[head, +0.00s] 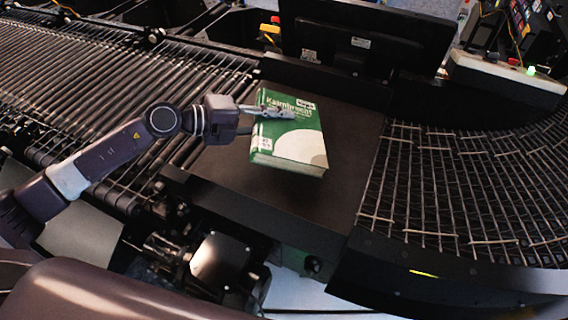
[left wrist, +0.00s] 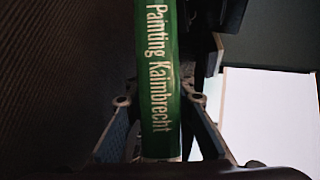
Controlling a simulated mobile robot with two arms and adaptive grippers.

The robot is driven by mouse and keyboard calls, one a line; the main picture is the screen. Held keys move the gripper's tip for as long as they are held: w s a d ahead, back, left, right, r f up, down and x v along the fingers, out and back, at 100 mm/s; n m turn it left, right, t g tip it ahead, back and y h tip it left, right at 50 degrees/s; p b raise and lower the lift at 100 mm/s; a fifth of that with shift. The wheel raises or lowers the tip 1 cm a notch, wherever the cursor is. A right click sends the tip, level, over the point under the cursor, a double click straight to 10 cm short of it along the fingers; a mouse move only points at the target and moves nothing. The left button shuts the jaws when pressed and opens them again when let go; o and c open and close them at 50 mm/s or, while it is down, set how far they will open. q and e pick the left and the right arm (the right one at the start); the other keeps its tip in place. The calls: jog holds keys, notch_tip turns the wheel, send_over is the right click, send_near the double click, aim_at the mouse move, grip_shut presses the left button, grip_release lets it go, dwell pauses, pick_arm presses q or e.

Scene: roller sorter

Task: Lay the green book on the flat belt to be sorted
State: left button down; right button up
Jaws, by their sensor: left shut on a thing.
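The green book (head: 290,140), with a pale patch at its lower corner and white title text, lies roughly flat over the dark flat belt (head: 345,125). My left gripper (head: 268,113) comes in from the left and is shut on the book at its spine edge, one finger over the cover. In the left wrist view the book's green spine (left wrist: 157,70) stands between the two fingers (left wrist: 160,105). I cannot tell whether the book's underside touches the belt. My right gripper is not in view.
A roller conveyor (head: 60,70) joins the belt on the left. A curved conveyor with a wire-like grid (head: 450,185) leads off on the right. A black monitor (head: 365,40) stands behind the belt. Bare belt shows in front of and right of the book.

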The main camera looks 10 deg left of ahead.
pick_arm(q)
notch_tip(320, 180, down, 3)
jog(key=b, duration=0.3)
jog(key=shift+f, duration=0.1)
jog(key=shift+f+b, duration=0.35)
jog(key=shift+f, duration=0.7)
jog(key=c, duration=1.9)
grip_release()
jog(key=shift+f, duration=0.1)
jog(key=shift+o, duration=0.4)
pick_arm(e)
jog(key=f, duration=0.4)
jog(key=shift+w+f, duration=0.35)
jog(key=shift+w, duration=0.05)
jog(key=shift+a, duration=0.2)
